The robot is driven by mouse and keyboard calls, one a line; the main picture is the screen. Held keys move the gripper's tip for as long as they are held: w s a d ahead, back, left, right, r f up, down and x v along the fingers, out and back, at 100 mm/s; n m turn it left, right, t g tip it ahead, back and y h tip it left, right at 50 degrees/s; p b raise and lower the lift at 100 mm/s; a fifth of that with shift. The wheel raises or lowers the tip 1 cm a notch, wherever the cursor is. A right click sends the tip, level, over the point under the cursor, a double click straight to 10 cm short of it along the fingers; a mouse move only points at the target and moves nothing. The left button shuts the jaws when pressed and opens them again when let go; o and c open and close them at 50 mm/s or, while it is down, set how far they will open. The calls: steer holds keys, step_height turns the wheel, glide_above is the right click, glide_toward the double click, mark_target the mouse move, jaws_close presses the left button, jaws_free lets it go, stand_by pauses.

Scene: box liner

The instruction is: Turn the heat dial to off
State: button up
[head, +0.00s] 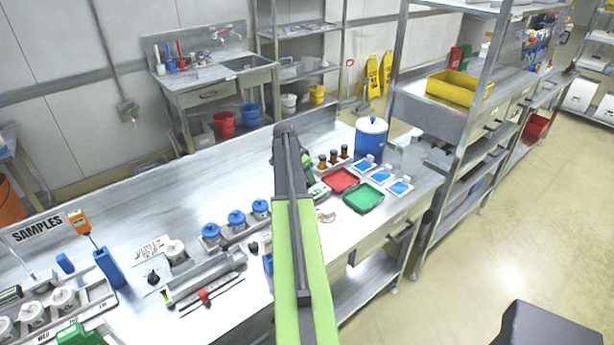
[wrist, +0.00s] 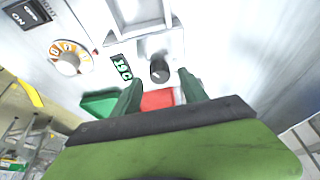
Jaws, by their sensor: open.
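In the wrist view, a pale device panel carries a black knob (wrist: 159,70) and a white dial with an orange marked ring (wrist: 67,63). A lit green display (wrist: 121,67) sits between them. No heat label is legible, so I cannot tell which one is the heat dial. My gripper (wrist: 161,92) is open, its two dark green fingers apart with nothing visible between the tips. In the head view, my arm hides most of the device (head: 318,190) on the bench.
A red tray (head: 341,180) and a green tray (head: 363,197) lie right of the device. Small brown bottles (head: 334,157) and a blue canister (head: 371,138) stand behind them. Blue-lidded jars (head: 237,219) stand to the left. The bench's back left is clear.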

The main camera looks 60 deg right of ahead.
steer(key=p+v, duration=1.3)
steer(key=v, duration=0.2)
steer(key=shift+r, duration=0.25)
